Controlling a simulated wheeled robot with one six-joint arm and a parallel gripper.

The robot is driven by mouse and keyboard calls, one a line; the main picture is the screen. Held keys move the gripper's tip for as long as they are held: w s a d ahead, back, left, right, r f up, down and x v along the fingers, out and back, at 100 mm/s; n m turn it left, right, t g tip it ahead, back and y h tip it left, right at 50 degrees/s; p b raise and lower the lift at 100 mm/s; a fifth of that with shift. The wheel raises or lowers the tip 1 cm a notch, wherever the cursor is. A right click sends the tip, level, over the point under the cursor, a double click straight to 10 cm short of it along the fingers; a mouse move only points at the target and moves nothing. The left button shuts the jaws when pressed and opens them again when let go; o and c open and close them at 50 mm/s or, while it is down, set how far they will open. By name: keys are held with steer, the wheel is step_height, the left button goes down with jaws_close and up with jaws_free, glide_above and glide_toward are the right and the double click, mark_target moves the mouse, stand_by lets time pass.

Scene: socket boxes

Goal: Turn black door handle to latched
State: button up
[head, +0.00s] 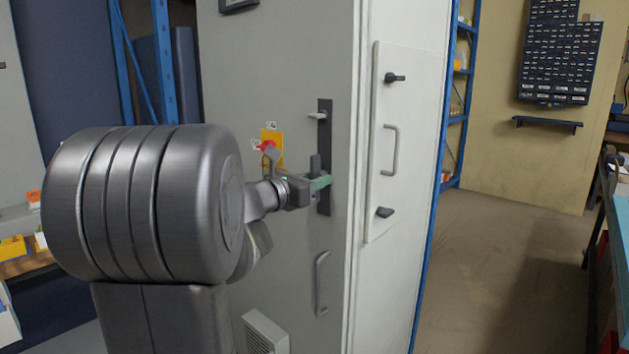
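A tall grey cabinet (275,70) stands in front of me. A long black handle plate (324,145) runs upright near the right edge of its front door. A small pale lever (316,115) sticks out from the plate's upper part. My gripper (322,181) is at the plate's lower half, with a dark upright part and a greenish part close against it. Whether it touches or grips the handle cannot be told, and the handle's lower part is partly hidden behind it. The finger gap is not clear.
A red and yellow switch (269,147) sits left of my gripper, partly covered by my arm. A grey pull handle (321,283) is below. The cabinet's side panel has two black knobs (395,77) and a pull handle (390,150). Open floor (500,260) lies to the right.

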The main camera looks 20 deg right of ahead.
steer(key=shift+a, duration=0.1)
steer(key=p+v, duration=0.1)
steer(key=v, duration=1.2)
steer(key=shift+s+a, duration=0.2)
steer(key=shift+a, duration=0.1)
steer(key=shift+d, duration=0.15)
steer(key=b+x, duration=0.1)
steer(key=x, duration=1.2)
steer(key=shift+w+d, duration=0.2)
steer(key=shift+d, duration=0.1)
steer(key=shift+a, duration=0.1)
